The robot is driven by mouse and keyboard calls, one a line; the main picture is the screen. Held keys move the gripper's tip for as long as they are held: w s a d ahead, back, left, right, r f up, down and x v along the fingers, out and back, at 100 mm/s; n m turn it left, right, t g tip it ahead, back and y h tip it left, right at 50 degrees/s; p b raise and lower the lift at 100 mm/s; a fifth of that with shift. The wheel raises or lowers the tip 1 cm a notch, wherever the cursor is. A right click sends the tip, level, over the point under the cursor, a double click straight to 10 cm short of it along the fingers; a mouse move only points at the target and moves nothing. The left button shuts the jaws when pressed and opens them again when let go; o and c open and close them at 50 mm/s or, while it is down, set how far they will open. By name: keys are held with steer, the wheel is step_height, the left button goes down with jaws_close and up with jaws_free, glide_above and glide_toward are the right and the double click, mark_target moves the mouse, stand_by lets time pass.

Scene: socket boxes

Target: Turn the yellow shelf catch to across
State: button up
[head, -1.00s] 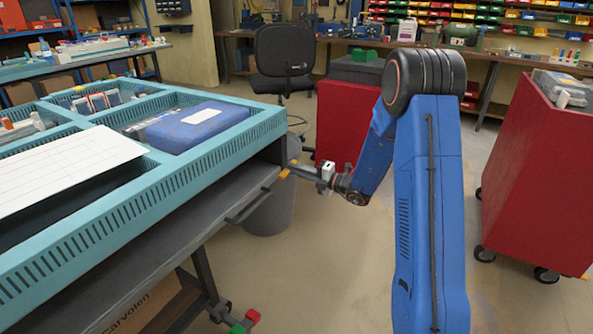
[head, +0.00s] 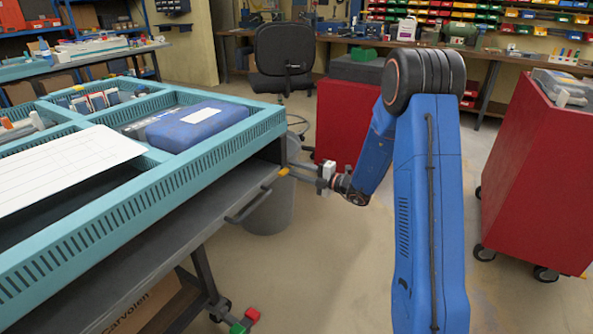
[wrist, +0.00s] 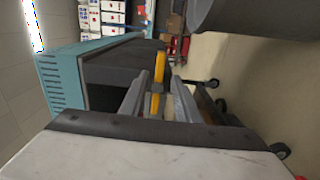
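The yellow shelf catch (head: 284,171) is a small bar at the right end of the grey shelf (head: 190,225), under the turquoise tray. In the wrist view the catch (wrist: 158,72) is a long yellow strip between my two fingers. My gripper (head: 296,170) reaches in from the right at the shelf's corner. In the wrist view its fingers (wrist: 160,92) lie on either side of the catch, with a narrow gap visible, so it looks open around it. The fingers partly hide the catch in the head view, and I cannot tell whether they touch it.
The turquoise tray (head: 225,145) stands above the shelf and holds a blue case (head: 188,128). A dark handle (head: 248,206) sticks out of the shelf front. A grey bin (head: 268,215) stands on the floor behind the corner. A red cabinet (head: 535,170) stands right; floor between is open.

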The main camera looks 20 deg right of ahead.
stand_by(0.3)
steer(key=v, duration=1.7)
steer(key=shift+s+d+r, duration=0.1)
steer(key=shift+d+r, duration=0.05)
